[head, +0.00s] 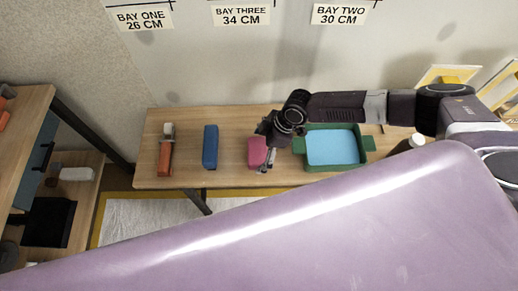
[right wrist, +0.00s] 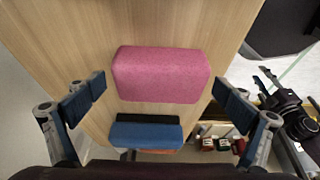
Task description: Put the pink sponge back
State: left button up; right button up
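The pink sponge (head: 257,149) lies on the wooden table (head: 232,178), between a blue block and a green tray. In the right wrist view the pink sponge (right wrist: 160,75) lies ahead of the fingers, roughly centred between their lines. My right gripper (head: 266,154) is above the table at the sponge's right side and partly covers it in the head view. In the right wrist view this gripper (right wrist: 160,92) is open, its fingers wide apart with nothing held. I cannot tell how high it is above the sponge. My left gripper is not in view.
The blue block (head: 210,147) and an orange tool with a pale top (head: 165,150) stand to the left on the table. The green tray (head: 334,146) with blue inside is close on the right, near a white-bodied container (head: 417,141). Bay labels (head: 240,17) are on the wall.

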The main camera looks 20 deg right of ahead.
jog(key=shift+f, duration=0.15)
jog(key=shift+d+b, duration=0.1)
jog(key=shift+b, duration=0.25)
jog(key=v, duration=0.7)
jog(key=shift+s+r, duration=0.4)
